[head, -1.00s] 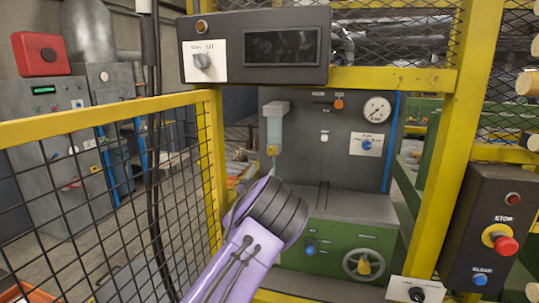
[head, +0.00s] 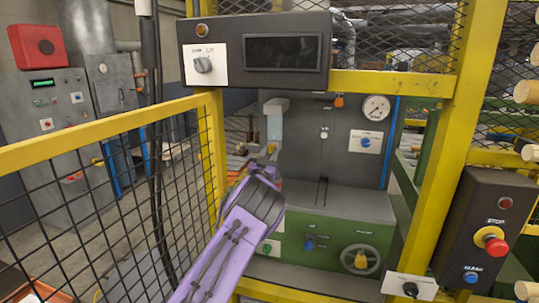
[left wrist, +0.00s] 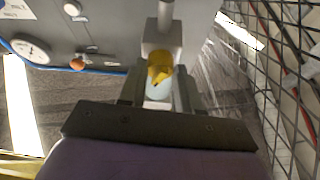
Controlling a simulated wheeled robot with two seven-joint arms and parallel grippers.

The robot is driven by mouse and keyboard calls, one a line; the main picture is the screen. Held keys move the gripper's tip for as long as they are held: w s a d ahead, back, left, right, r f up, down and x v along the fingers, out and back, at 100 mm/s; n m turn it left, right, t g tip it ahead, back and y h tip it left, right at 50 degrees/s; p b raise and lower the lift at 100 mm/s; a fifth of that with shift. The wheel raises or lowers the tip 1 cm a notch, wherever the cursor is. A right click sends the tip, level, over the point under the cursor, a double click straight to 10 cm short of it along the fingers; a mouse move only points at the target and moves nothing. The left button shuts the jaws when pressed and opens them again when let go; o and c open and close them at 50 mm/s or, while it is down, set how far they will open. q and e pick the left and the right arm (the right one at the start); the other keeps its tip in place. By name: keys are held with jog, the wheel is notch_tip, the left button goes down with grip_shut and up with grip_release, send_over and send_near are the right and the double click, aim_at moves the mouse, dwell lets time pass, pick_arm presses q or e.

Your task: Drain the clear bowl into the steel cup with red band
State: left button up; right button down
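The clear bowl (head: 275,128) hangs under a grey head on the dark panel, left of the gauge. A small yellow drain knob (head: 271,148) is at its lower end. My left gripper (head: 272,158) reaches up from below, just under the bowl. In the left wrist view the two fingers (left wrist: 157,80) stand apart, one on each side of the yellow knob (left wrist: 160,68). I cannot tell whether they touch it. I cannot make out the steel cup with red band in either view. My right gripper is not in view.
A yellow guard frame (head: 212,150) and black mesh (head: 110,200) stand close left of my left arm. A control box (head: 255,52) overhangs above. A pressure gauge (head: 376,108) and blue knob (head: 366,142) are to the right. A stop-button box (head: 488,230) is at far right.

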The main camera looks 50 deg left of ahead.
pick_arm(q)
jog(key=m+h+b, duration=0.1)
jog(key=m, duration=0.1)
jog(key=m+h+b, duration=0.1)
jog(key=m+b, duration=0.1)
jog(key=m+t+h+b, duration=0.1)
jog(key=m+b, duration=0.1)
jog(key=shift+a+f, duration=0.1)
jog(key=shift+f, duration=0.15)
jog(key=shift+s+r+m+h, duration=0.15)
jog(key=shift+m+h, duration=0.25)
jog(key=shift+m, duration=0.3)
jog(key=shift+a+r, duration=0.1)
jog(key=shift+r, duration=0.05)
jog(key=o, duration=1.1)
jog(key=shift+c, duration=0.2)
